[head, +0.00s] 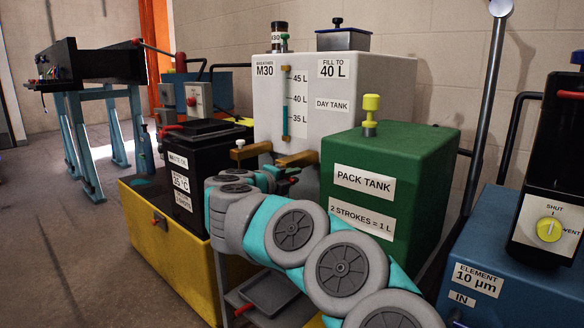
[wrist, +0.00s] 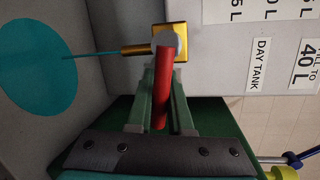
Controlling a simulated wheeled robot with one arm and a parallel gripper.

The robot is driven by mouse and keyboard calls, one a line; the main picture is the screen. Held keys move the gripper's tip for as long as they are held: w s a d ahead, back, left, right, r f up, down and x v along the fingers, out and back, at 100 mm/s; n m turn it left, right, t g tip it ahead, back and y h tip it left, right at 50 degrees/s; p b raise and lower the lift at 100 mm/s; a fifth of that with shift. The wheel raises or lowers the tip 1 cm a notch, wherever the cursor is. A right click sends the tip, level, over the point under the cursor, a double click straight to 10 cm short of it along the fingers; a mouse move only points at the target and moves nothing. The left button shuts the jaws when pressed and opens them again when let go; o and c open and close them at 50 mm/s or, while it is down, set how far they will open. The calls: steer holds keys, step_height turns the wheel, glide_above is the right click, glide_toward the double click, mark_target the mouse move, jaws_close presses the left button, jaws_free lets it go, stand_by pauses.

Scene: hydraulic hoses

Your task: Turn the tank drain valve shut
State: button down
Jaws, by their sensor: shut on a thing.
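The tank drain valve (wrist: 180,45) is brass with a grey cap, on the white day tank (head: 350,108). Its red lever (wrist: 162,95) lies between the two fingers of my gripper (wrist: 164,72), which is shut on it. In the wrist view, which is turned sideways, the lever runs down the picture, across the line of the brass spout (wrist: 135,50). A thin teal stream (wrist: 90,55) runs from the spout to a round teal patch (wrist: 30,65) on a grey surface. In the head view my gripper (head: 286,178) is small and partly hidden by my arm.
The green pack tank (head: 400,160) stands close right of my arm. A blue filter unit (head: 490,255) with a yellow shut/vent knob (head: 549,230) is at right. Floor at far left is free.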

steer(key=r+n+p, duration=0.1)
steer(key=p, duration=0.3)
steer(key=shift+r+n+g+p, duration=0.1)
steer(key=shift+n+g+p, duration=0.2)
steer(key=shift+n+p, duration=0.1)
steer(key=c, duration=0.8)
jaws_free()
steer(key=shift+c, duration=0.2)
steer(key=shift+s, duration=0.15)
steer(key=v, duration=0.7)
steer(key=shift+s+a+b, duration=0.25)
steer(key=shift+b, duration=0.05)
